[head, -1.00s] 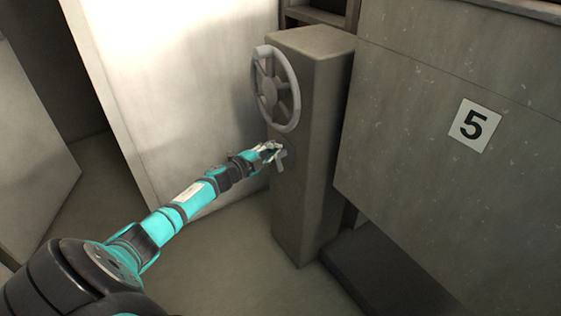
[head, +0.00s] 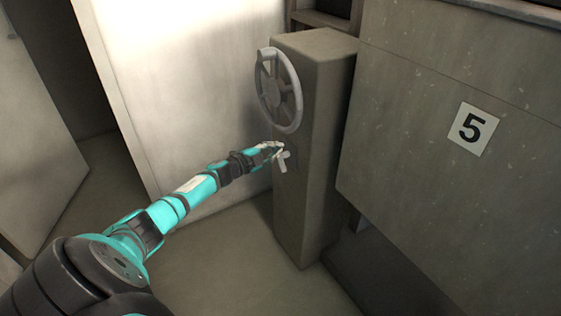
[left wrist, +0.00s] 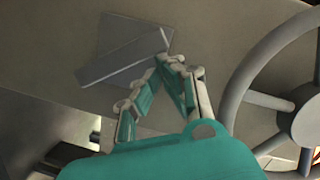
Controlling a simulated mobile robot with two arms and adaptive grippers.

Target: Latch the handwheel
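The handwheel (head: 297,103) is a grey spoked wheel with a knob, on the side of a tall grey pedestal (head: 318,190). Its rim also shows at the right of the left wrist view (left wrist: 240,88). Below the wheel a short grey latch lever (head: 283,165) points downward on a small plate. In the left wrist view the lever (left wrist: 122,60) is a slanted bar across a square plate. My left gripper (head: 279,149) is beside the lever. Its fingertips (left wrist: 163,62) come together close to the lever's end; contact is unclear. My right gripper is not in view.
A large panel marked 5 (head: 473,129) stands right of the pedestal. A pale wall panel (head: 180,90) rises behind my left arm, and another grey panel (head: 40,140) stands at the far left. Floor (head: 220,265) in front of the pedestal is clear.

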